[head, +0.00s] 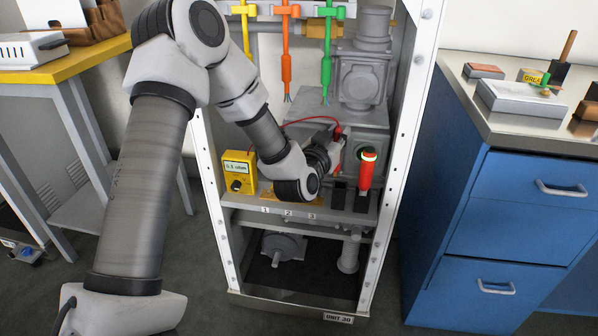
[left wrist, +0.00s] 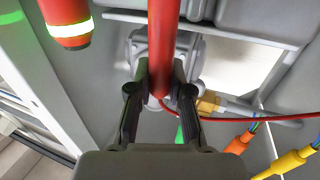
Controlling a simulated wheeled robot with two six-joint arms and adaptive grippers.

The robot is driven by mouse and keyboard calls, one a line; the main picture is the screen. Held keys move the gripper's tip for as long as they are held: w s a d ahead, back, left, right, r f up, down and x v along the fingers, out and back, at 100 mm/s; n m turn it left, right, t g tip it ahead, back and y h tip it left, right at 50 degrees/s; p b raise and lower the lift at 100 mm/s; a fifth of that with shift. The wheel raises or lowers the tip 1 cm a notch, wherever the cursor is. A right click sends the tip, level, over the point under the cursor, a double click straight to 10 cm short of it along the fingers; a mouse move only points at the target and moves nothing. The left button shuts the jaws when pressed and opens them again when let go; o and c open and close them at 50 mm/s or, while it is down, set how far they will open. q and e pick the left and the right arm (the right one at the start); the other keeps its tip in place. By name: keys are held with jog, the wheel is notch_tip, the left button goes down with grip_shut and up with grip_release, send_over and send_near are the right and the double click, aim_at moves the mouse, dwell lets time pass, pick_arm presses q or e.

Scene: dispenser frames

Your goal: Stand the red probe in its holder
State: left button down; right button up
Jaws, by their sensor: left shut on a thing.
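The red probe (head: 338,131) is in my left gripper (head: 337,150), in front of the grey machinery inside the white frame. In the left wrist view the probe (left wrist: 163,45) is a red rod between the two dark fingers of the left gripper (left wrist: 162,75), which are shut on it. A thin red lead runs from the probe to the yellow meter (head: 238,172), which reads 0.5 ohm. Dark upright pieces (head: 338,194) stand on the shelf below the gripper; I cannot tell which is the probe's holder. My right gripper is out of view.
A red cylinder with a glowing green-white band (head: 366,174) stands close right of the gripper. Yellow, orange (head: 286,62) and green (head: 326,65) cables hang above. The shelf (head: 290,216) carries labels 1, 2, 3. A blue cabinet (head: 510,200) stands to the right.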

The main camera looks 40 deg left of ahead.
pick_arm(q)
notch_tip(320, 180, down, 9)
jog(key=d+m+h+b, duration=0.1)
jog(key=b, duration=0.3)
jog(key=shift+w+d+f+h, duration=0.15)
jog(key=shift+w+d+h, duration=0.1)
jog(key=shift+d+h, duration=0.05)
jog(key=c, duration=1.1)
grip_release()
